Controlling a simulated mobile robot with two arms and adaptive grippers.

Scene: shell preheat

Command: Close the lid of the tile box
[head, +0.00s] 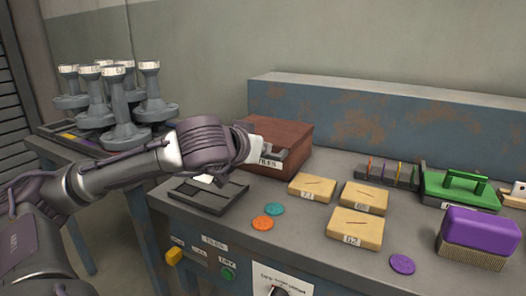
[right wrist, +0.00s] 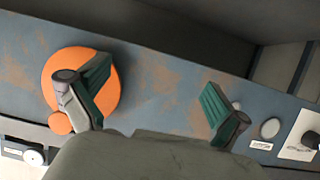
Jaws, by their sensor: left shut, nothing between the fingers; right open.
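The tile box (head: 296,136) is a reddish-brown box with a white label on its front, at the back of the bench in the head view. Its brown top looks flat and down; the arm hides its left part, so I cannot tell whether the lid sits fully flush. My left gripper (head: 274,153) is shut and empty, at the box's front left by the label. I cannot tell whether it touches the box. My right gripper (right wrist: 157,88) shows only in the right wrist view, open with its green-padded fingers wide apart and nothing between them.
Several labelled yellow tiles (head: 355,228), a teal disc (head: 274,209) and an orange disc (head: 262,223) lie before the box. A black tray (head: 222,199) is under my left arm. A green case (head: 461,188) and purple brush (head: 482,232) are right. Grey stands (head: 125,127) are left.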

